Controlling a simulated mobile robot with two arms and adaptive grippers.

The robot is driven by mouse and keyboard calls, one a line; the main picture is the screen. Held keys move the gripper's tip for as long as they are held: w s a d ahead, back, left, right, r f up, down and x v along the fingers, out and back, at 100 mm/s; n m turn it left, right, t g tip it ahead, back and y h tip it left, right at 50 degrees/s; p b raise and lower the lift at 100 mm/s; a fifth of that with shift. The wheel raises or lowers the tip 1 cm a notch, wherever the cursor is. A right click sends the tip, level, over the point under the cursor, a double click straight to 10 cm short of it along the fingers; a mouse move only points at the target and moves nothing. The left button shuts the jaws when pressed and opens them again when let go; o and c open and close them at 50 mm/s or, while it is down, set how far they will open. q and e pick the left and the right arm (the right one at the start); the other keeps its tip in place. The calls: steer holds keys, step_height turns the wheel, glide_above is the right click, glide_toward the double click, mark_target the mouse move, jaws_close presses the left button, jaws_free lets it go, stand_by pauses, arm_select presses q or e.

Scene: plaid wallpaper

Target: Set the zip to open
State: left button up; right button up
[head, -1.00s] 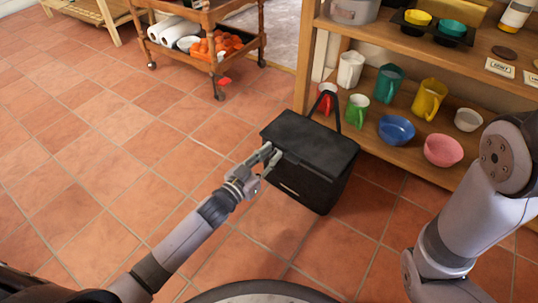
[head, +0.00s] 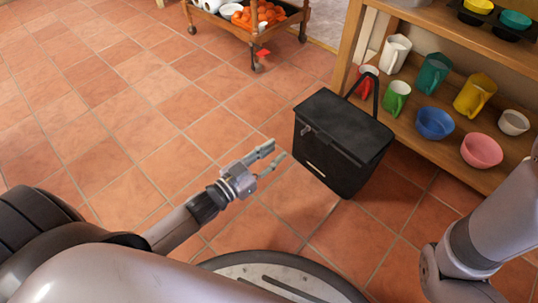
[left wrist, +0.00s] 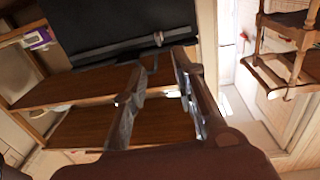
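A black box-shaped bag (head: 340,142) with a carry handle stands on the tiled floor in front of the shelf. Its lid looks closed. A small grey piece that looks like the zip pull (head: 307,131) shows on its left side near the lid edge. In the left wrist view the bag (left wrist: 100,22) fills the top, with a grey strip that looks like the zip (left wrist: 115,50) along it. My left gripper (head: 273,158) is open and empty, just left of the bag and apart from it. It also shows in the left wrist view (left wrist: 158,70). My right gripper is out of view.
A wooden shelf (head: 436,146) with mugs, pitchers and bowls stands close behind the bag to the right. A wooden cart (head: 251,32) stands at the back. The floor (head: 110,130) left of the bag is clear.

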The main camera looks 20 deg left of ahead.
arm_select(q)
steer(key=shift+s+a, duration=0.25)
steer(key=shift+s, duration=0.3)
